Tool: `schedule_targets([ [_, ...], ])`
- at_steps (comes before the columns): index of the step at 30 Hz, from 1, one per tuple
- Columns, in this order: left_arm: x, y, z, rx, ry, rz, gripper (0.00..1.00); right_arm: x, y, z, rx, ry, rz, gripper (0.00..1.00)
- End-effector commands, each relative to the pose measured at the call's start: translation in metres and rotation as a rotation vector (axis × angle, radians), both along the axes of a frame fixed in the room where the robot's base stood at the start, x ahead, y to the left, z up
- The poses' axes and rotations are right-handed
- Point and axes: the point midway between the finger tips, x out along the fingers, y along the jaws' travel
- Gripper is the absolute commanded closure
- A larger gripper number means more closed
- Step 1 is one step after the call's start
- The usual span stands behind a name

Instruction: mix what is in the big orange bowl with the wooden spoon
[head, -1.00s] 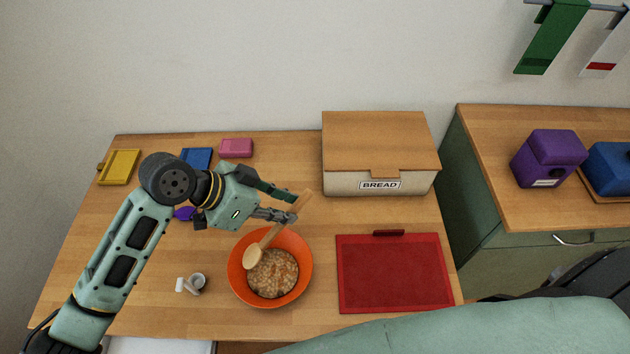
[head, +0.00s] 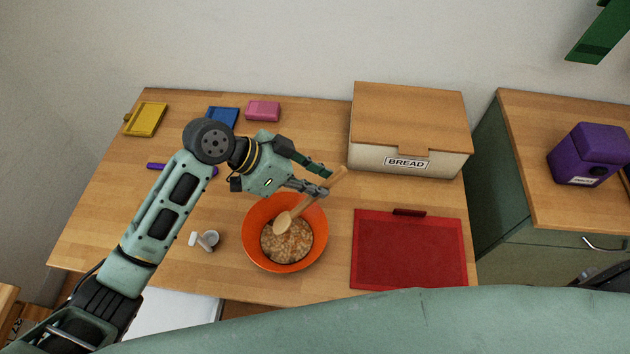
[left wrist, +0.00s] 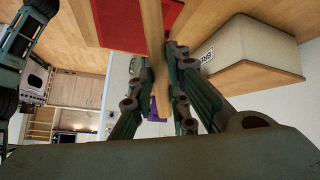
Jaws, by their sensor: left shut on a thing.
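The big orange bowl (head: 252,245) stands on the wooden counter, with a lumpy beige-brown mix (head: 287,246) inside. My left gripper (head: 326,183) is shut on the handle of the wooden spoon (head: 299,211), above the bowl's upper right rim. The spoon is tilted, its handle end sticking out past the fingers to the upper right. Its head is inside the bowl at the mix's upper edge; how deep it sits I cannot tell. In the left wrist view the spoon handle (left wrist: 154,30) runs between the fingers. My right gripper is not in view.
A red board (head: 410,255) lies right of the bowl, and a bread box (head: 408,130) stands behind it. A small grey cup with a white piece (head: 208,240) is left of the bowl. Yellow (head: 147,120), blue (head: 222,116) and pink (head: 263,111) items lie at the back.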

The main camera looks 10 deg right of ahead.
Motion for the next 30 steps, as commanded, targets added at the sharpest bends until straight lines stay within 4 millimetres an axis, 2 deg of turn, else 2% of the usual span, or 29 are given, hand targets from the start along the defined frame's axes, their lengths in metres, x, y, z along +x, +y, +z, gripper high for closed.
schedule_targets([
  [1,0.0,0.0,-0.008,0.0,0.0,0.0,1.0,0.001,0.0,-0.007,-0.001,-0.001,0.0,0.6],
  [21,0.0,0.0,-0.061,0.001,0.0,0.0,1.0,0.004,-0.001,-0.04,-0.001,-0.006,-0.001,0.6],
  [30,0.0,0.0,-0.076,0.0,-0.002,-0.001,1.0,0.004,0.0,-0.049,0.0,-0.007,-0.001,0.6],
])
